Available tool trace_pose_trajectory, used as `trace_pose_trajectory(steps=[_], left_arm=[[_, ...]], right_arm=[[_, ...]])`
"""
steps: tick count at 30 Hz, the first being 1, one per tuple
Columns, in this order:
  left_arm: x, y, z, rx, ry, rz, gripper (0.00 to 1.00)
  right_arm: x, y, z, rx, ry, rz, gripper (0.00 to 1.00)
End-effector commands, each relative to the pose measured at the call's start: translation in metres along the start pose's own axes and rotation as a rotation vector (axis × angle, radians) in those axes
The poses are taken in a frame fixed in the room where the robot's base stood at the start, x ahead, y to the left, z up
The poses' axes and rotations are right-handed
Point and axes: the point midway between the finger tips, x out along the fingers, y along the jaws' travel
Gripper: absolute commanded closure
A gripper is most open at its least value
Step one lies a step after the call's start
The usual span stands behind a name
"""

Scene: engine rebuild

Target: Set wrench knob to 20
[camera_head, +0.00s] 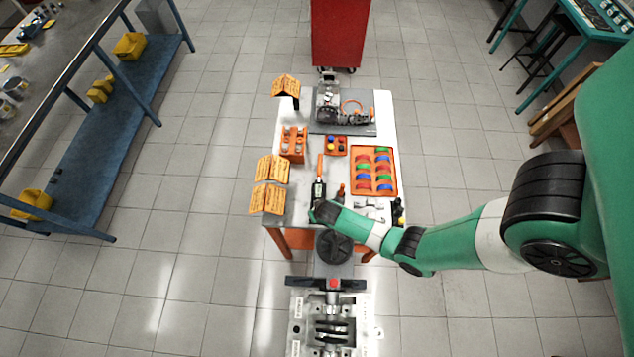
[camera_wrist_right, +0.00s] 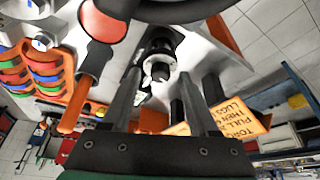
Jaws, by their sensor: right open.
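The wrench (camera_head: 319,178) stands out in the head view as an orange handle above a dark body, near the front left of the white table. In the right wrist view a black round knob-like part (camera_wrist_right: 160,45) with a pale end lies just beyond and between the fingertips; I take it to be the wrench knob. Its setting cannot be read. My right gripper (camera_wrist_right: 159,82) is open, its fingers apart on either side of that part; contact cannot be told. In the head view my right wrist hides the fingers. My left gripper is not in view.
An orange-handled tool (camera_wrist_right: 76,100) stands close left of the fingers in the wrist view. An orange tray (camera_head: 391,192) with colored parts lies on the table's right. Orange instruction signs (camera_head: 269,199) stand along the left edge. An engine block (camera_head: 300,322) is in front.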

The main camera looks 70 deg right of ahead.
Motion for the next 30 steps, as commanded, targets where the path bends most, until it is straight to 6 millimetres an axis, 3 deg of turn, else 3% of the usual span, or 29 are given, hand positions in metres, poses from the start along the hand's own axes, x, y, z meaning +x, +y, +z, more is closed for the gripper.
trace_pose_trajectory(steps=[5,15,30], left_arm=[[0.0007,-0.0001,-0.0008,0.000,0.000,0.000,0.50],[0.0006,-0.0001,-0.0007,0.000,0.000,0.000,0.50],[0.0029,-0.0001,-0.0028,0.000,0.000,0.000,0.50]], right_arm=[[-0.0009,0.0000,-0.0003,0.000,0.000,0.000,0.40],[-0.0008,0.0000,-0.0001,-0.001,0.000,0.000,1.00],[-0.0014,0.0013,0.0001,-0.055,-0.001,-0.021,1.00]])
